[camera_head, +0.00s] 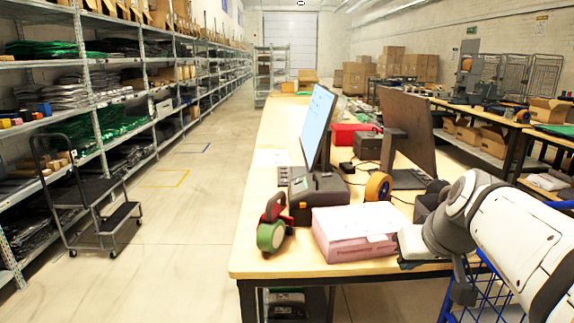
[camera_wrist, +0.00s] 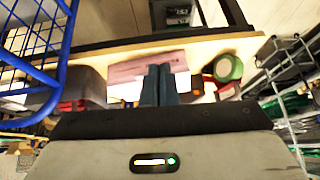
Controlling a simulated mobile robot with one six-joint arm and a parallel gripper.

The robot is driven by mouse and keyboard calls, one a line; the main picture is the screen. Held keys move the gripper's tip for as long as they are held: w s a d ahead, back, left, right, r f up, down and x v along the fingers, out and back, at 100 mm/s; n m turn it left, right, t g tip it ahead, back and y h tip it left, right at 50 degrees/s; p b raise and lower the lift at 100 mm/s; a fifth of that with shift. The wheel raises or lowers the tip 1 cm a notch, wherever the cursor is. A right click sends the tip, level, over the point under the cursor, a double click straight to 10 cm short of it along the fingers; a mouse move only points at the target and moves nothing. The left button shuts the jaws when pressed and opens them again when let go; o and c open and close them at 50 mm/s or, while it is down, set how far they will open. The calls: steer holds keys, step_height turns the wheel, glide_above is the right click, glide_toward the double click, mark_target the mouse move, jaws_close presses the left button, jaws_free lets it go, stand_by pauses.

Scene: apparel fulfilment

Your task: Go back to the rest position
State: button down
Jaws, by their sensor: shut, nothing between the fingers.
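My gripper (camera_wrist: 159,70) shows in the wrist view with its two dark fingers together and nothing between them. In the head view my white arm comes in from the right, and its end is beside the right side of a pink box (camera_head: 352,236) on the table's near edge. The pink box also shows in the wrist view (camera_wrist: 125,72), partly hidden behind the fingers. In the head view I cannot make out the fingertips.
The wooden table (camera_head: 262,205) holds a green and red tape dispenser (camera_head: 271,226), a dark printer (camera_head: 318,200) and monitors (camera_head: 319,125). A blue wire cart (camera_head: 484,300) stands below my arm; it fills the left of the wrist view. The left aisle floor has a step cart (camera_head: 105,215).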

steer(key=s+a+r+g+h+p, duration=0.1)
steer(key=s+a+r+g+p, duration=0.2)
steer(key=s+a+p, duration=0.4)
steer(key=s+g+p, duration=0.1)
steer(key=s+p, duration=0.2)
steer(key=p, duration=0.4)
steer(key=shift+s+r+p, duration=0.2)
steer(key=shift+s+p, duration=0.1)
steer(key=shift+p, duration=0.05)
